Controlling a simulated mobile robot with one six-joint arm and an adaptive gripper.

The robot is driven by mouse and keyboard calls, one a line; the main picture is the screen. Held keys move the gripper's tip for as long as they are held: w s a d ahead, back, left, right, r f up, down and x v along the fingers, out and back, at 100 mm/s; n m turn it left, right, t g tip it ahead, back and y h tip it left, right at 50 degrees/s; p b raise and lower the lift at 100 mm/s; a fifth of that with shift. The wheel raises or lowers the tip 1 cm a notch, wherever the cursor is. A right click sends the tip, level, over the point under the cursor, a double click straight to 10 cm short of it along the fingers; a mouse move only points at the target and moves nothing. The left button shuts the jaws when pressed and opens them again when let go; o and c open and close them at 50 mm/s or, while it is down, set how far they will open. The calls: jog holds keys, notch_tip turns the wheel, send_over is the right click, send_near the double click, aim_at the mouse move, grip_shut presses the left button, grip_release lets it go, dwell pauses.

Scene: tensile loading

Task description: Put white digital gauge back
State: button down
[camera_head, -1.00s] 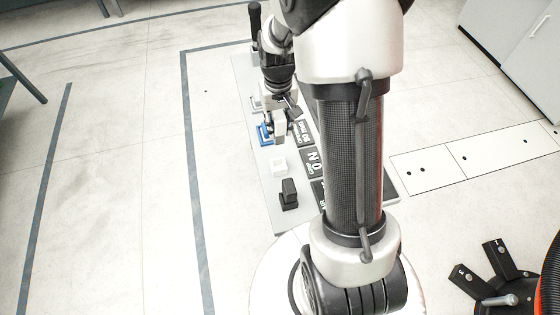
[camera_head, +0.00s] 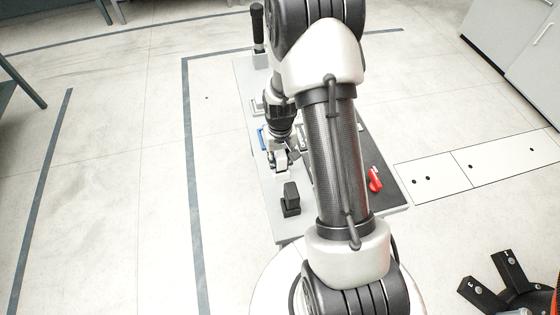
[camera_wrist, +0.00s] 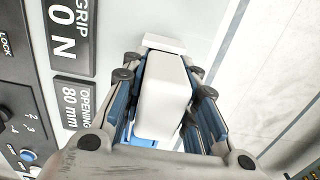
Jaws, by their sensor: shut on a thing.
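My gripper (camera_head: 281,158) is shut on the white digital gauge, a white block (camera_wrist: 162,90) between the blue-lined fingers in the wrist view. In the head view, my gripper is low over the left side of the grey bench, and the gauge (camera_head: 281,166) shows only small and partly hidden. A flat white piece (camera_wrist: 165,43) shows at the far end of the gauge in the wrist view. I cannot tell whether the gauge touches it. The small white holder seen earlier is now hidden by my gripper.
A black block (camera_head: 290,198) stands on the bench (camera_head: 288,231) just nearer than my gripper. A blue item (camera_head: 262,139) is behind it, partly hidden. A red handle (camera_head: 374,180) is at the right.

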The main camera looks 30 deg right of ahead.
jog(key=shift+r, duration=0.1)
jog(key=shift+f, duration=0.25)
jog(key=c, duration=1.3)
grip_release()
jog(key=shift+r, duration=0.1)
